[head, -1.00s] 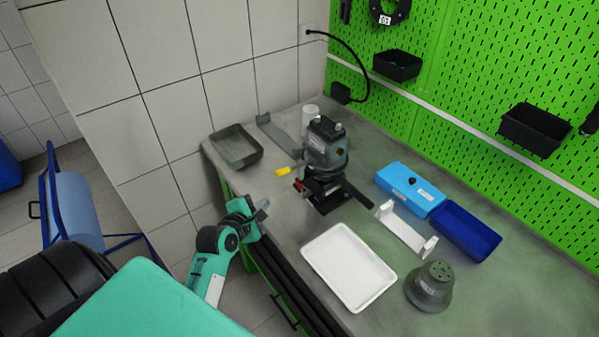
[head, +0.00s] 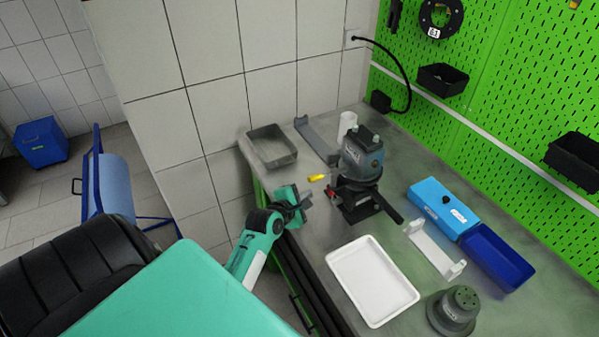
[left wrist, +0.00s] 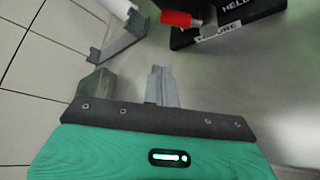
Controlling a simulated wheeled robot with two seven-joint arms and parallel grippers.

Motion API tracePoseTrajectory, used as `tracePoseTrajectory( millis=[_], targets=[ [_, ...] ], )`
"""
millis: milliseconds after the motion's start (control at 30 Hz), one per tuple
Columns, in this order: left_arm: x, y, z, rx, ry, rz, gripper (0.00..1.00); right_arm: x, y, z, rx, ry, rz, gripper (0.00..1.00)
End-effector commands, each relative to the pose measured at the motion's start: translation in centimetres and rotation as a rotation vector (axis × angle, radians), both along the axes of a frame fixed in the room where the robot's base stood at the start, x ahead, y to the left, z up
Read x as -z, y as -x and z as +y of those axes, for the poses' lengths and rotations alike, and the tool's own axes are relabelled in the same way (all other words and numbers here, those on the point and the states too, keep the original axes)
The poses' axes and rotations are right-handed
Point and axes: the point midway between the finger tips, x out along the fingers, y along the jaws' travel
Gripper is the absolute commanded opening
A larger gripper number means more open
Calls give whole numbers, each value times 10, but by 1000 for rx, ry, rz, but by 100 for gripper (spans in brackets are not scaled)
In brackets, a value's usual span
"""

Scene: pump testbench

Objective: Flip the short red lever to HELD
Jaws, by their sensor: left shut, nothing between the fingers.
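The short red lever (head: 329,186) is at the near left side of the black base (head: 366,207) under the dark pump (head: 361,158). In the left wrist view, the red lever (left wrist: 181,18) is at the top, beside the black base (left wrist: 228,28) with white lettering, partly cut off; "HEL" can be read. My right gripper is not in view.
A yellow piece (head: 317,178) lies just left of the pump. A grey open tray (head: 252,145) and a grey bracket (head: 313,137) are behind it. A white tray (head: 333,259), white bracket (head: 428,247), blue case (head: 428,207) and dark round part (head: 438,322) occupy the right side.

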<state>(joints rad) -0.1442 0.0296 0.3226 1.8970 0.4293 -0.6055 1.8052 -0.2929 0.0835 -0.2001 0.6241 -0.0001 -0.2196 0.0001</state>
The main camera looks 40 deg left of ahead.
Motion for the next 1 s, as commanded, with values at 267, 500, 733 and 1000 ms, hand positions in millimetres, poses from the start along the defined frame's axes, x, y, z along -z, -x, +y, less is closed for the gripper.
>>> tracePoseTrajectory(
  millis=[267, 500, 733, 1000],
  targets=[
    [6, -38, -1, 1, -1, 1, 0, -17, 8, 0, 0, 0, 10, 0],
    [-9, -35, -23, 0, -1, 1, 0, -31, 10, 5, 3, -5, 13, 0],
    [-11, -34, -28, 0, -1, 1, 0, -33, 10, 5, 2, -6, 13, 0],
    [-10, -34, -28, -1, -2, 0, 0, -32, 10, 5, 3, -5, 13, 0]
  ],
)
